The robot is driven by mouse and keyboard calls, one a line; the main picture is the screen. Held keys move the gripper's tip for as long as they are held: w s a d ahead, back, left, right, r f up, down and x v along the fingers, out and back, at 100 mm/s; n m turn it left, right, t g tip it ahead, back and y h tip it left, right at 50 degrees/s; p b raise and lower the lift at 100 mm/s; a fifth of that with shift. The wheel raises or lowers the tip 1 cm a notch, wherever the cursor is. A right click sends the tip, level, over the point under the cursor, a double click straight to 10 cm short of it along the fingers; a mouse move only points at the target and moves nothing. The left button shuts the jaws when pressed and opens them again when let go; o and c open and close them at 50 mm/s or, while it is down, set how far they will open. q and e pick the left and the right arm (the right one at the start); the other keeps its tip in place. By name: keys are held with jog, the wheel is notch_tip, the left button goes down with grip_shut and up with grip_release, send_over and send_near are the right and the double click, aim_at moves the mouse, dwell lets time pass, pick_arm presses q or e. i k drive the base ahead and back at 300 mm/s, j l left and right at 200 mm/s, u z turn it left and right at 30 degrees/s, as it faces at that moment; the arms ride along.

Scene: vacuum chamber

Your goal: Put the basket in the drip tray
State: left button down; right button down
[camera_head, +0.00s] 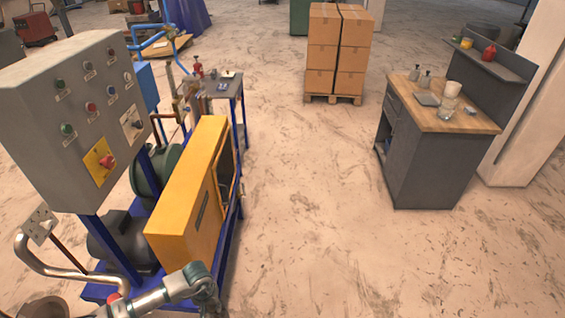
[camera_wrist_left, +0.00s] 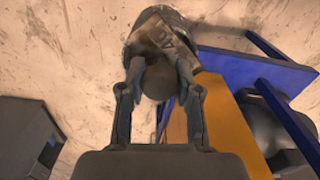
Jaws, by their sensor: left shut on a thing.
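My left gripper (camera_wrist_left: 161,80) is shut on a dark grey, rounded thing that I take to be the basket (camera_wrist_left: 158,38); its wider, scuffed body extends beyond the fingertips in the left wrist view. The floor shows behind it. In the head view my left arm comes in at the bottom left, beside the yellow panel, and the held thing cannot be made out there. I cannot pick out the drip tray in either view. My right gripper is not in view.
A grey control box (camera_head: 75,110) and a yellow panel (camera_head: 190,195) stand on a blue frame (camera_wrist_left: 255,68) close to my left arm. A small side table (camera_head: 228,85) is behind them. A grey workbench (camera_head: 430,165) stands right, stacked cartons (camera_head: 338,55) at the back. The middle floor is clear.

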aim_at(423, 100)
jog(key=i+l+z, duration=0.25)
jog(key=i+z, duration=0.15)
jog(key=i, duration=0.2)
jog(key=i+z, duration=0.35)
jog(key=i, duration=2.2)
jog(key=i+z, duration=0.2)
jog(key=i, duration=0.3)
jog(key=i+j+z, duration=0.15)
jog(key=i, duration=0.35)
jog(key=i+j+z, duration=0.2)
jog(key=i, duration=0.3)
